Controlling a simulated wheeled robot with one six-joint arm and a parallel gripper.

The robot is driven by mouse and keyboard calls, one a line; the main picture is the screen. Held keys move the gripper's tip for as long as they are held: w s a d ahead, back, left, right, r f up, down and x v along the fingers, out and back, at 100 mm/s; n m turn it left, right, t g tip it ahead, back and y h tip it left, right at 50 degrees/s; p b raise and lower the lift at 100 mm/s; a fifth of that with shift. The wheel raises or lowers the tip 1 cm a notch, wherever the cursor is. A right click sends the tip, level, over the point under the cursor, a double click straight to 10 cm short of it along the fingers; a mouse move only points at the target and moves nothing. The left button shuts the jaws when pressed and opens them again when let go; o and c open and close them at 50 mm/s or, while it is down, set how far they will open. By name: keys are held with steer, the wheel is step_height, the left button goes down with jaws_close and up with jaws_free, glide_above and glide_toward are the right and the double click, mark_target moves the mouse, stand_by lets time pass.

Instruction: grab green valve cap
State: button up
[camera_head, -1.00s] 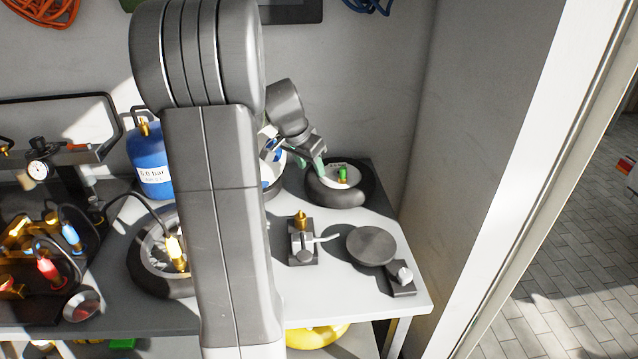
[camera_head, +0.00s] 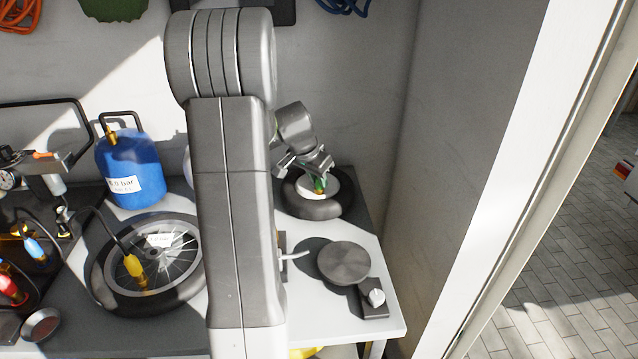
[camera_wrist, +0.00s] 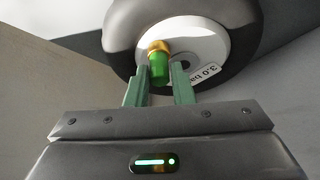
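The green valve cap (camera_wrist: 159,70) sits on a brass valve stem (camera_wrist: 158,47) at the white hub of a small black tyre (camera_wrist: 120,20). In the wrist view, my gripper (camera_wrist: 159,78) is open. Its two green fingers stand either side of the cap, with a visible gap on each side. In the head view, my gripper (camera_head: 318,178) is at the small tyre (camera_head: 313,207) at the back right of the bench, and its fingers partly hide the cap.
A round dark disc (camera_head: 344,263) and a small block (camera_head: 374,309) are at the front right. A wall is close right of the tyre.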

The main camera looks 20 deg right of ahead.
jaws_close()
steer(key=shift+r, duration=0.1)
